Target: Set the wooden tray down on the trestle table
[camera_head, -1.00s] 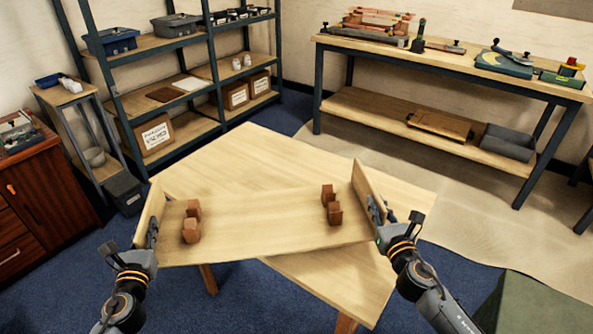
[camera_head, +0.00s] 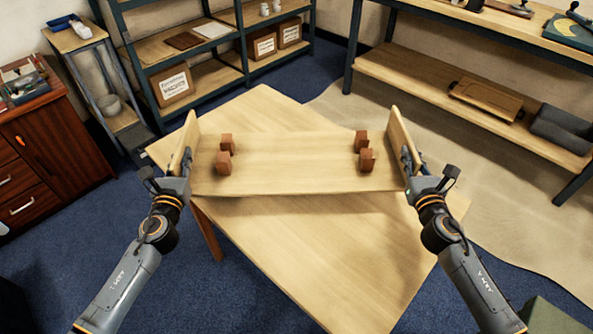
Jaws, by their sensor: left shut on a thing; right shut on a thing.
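The wooden tray (camera_head: 290,172) is a pale board with an upright panel at each end and small red-brown blocks (camera_head: 225,143) (camera_head: 366,159) near both ends. It is over the trestle table (camera_head: 320,245), whose pale top shows behind and in front of it. I cannot tell whether the tray touches the top. My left gripper (camera_head: 184,165) is shut on the tray's left end panel. My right gripper (camera_head: 408,162) is shut on its right end panel. The fingertips are partly hidden by the panels.
Blue-framed shelving (camera_head: 190,50) with boxes stands at the back left. A workbench (camera_head: 450,60) with a lower shelf stands at the back right. A dark red-brown drawer cabinet (camera_head: 50,150) is at the left. Blue carpet (camera_head: 75,240) is open at the front left.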

